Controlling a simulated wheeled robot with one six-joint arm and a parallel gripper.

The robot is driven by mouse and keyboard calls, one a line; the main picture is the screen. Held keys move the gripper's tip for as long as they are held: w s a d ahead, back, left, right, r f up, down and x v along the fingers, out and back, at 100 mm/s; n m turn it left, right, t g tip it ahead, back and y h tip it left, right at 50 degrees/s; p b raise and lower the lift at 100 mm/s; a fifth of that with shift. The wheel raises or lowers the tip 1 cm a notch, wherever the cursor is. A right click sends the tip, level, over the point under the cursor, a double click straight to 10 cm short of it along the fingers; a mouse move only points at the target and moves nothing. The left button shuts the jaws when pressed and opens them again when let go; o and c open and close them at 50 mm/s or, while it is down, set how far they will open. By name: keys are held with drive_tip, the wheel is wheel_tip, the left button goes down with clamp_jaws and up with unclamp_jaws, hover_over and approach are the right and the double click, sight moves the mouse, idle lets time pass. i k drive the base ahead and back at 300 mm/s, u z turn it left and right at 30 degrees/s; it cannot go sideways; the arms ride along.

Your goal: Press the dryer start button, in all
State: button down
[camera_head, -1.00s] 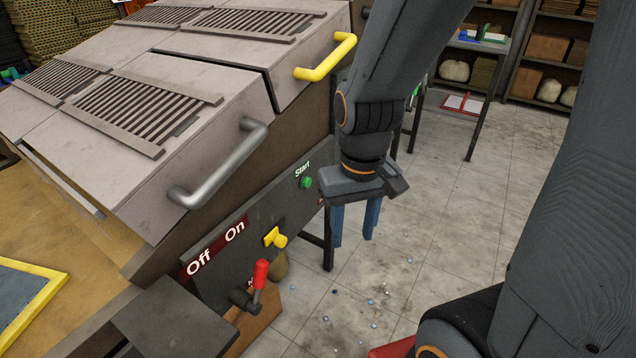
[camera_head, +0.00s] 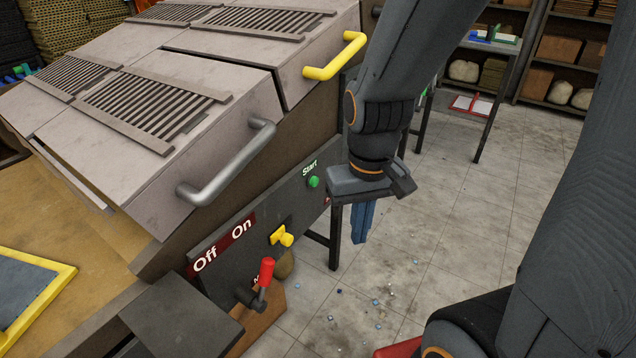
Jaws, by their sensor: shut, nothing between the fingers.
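The green start button (camera_head: 314,182) sits on the dark control panel (camera_head: 212,282) below a white "Start" label, on the side of the dryer (camera_head: 170,185). My gripper (camera_head: 361,240) hangs to the right of the button, apart from it, with its blue fingers together and pointing down. It holds nothing. A yellow knob (camera_head: 282,236) is lower on the same panel, beside red "Off" and "On" labels. A lever with a red grip (camera_head: 266,271) stands below it.
A grey handle (camera_head: 228,172) and a yellow handle (camera_head: 336,58) stick out from the dryer lids above the panel. Small chips (camera_head: 378,302) lie scattered on the tiled floor. Shelves (camera_head: 565,60) and a table (camera_head: 490,48) stand at the back. Floor to the right of the panel is mostly open.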

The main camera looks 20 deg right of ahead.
sight(313, 181)
drive_tip(key=z, duration=0.65)
drive_tip(key=k, duration=1.3)
drive_tip(key=u, duration=0.75)
drive_tip(key=i, duration=0.55)
